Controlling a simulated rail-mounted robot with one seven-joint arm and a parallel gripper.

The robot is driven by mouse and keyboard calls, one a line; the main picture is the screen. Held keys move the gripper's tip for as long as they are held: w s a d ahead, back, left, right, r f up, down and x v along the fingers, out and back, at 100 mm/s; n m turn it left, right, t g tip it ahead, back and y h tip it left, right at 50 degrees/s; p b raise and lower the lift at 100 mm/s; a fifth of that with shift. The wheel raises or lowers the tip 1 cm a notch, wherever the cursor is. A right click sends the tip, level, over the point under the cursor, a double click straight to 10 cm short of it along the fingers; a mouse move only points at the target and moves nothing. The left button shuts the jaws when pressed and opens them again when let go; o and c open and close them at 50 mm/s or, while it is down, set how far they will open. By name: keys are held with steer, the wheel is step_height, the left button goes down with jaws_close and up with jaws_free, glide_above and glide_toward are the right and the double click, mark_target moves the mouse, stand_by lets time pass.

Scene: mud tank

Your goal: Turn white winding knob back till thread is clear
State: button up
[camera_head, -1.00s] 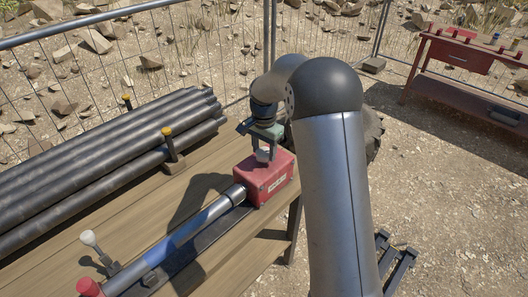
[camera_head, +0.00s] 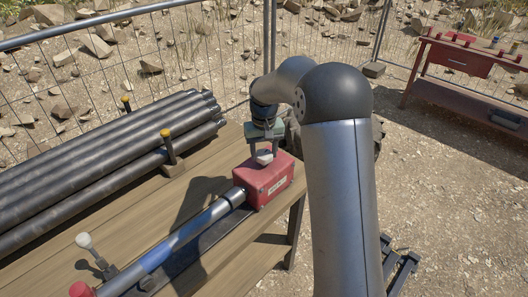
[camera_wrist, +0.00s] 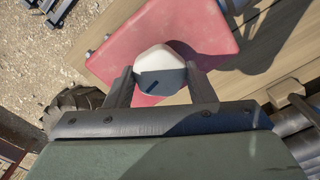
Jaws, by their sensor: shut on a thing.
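The white winding knob (camera_head: 264,157) sits on top of the red box (camera_head: 270,187) at the end of the wooden bench. My gripper (camera_head: 263,148) points down over the box, shut on the knob. A shiny tube (camera_head: 190,232) runs from the box toward the lower left. The thread is hidden in both views.
Dark pipes (camera_head: 100,160) lie stacked on the left of the bench (camera_head: 160,208), beside yellow-topped posts (camera_head: 168,140). A white-knobbed lever (camera_head: 88,245) stands at lower left. A wire fence (camera_head: 190,70) runs behind. A red table (camera_head: 455,75) stands at far right.

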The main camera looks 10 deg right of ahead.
mark_target(264, 153)
steer(key=shift+n, duration=0.7)
steer(key=o, duration=1)
steer(key=shift+r, duration=0.1)
step_height(264, 153, up, 17)
steer(key=shift+r+b, duration=0.15)
steer(key=shift+b, duration=0.35)
